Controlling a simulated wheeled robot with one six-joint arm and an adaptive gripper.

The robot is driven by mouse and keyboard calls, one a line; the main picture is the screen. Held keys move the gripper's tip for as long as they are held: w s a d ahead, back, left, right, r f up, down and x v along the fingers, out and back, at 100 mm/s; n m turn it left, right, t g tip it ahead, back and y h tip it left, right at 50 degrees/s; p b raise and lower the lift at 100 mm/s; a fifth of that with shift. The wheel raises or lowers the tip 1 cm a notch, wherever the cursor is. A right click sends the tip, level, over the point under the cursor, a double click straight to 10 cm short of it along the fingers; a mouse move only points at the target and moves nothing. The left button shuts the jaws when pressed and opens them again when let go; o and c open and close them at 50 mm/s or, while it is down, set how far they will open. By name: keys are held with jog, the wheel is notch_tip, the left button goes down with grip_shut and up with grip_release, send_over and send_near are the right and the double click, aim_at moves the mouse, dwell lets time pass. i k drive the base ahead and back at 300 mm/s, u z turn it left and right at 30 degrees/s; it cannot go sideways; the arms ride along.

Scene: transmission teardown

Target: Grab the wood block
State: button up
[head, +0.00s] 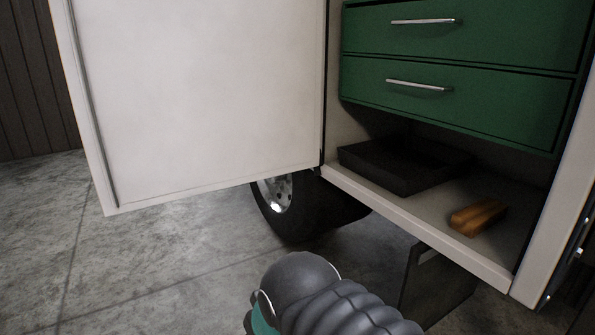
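The wood block (478,217) is a small orange-brown piece. It lies on the floor of an open compartment, at the right in the head view, near the front lip. Nothing covers it, and no gripper is near it. My gripper is not visible; only a dark rounded part of my own arm shows at the bottom middle, below and to the left of the compartment.
A black tray (392,180) sits left of the block in the compartment (435,212). Green drawers (455,95) hang above. An open white door (200,90) stands at the left, with a wheel (290,208) below it. Bare concrete floor (150,270) lies in front.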

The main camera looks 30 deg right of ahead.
aim_at(474, 219)
jog(key=i, duration=1.8)
jog(key=z, duration=4.15)
